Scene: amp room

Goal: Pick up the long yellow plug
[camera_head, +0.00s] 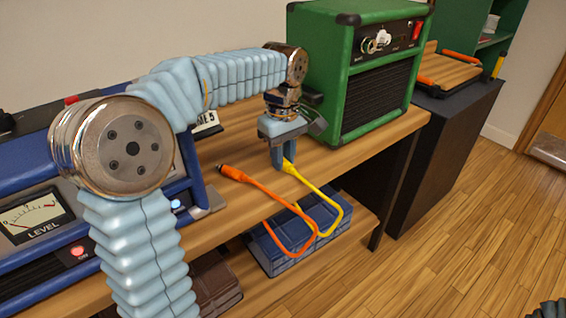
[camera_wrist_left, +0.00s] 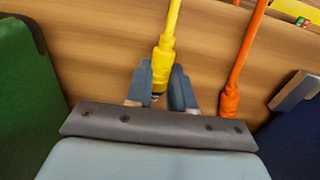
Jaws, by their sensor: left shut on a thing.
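The yellow plug (camera_head: 289,168) is at the front edge of the wooden shelf, with its yellow cable hanging over the edge in the head view. My left gripper (camera_head: 284,160) points down at it and is shut on it. My right gripper does not show.
An orange plug (camera_head: 232,173) lies left of the yellow one; its cable also hangs over the edge. A green amplifier (camera_head: 350,70) stands behind and right of my gripper. A blue metered unit (camera_head: 40,240) is at left.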

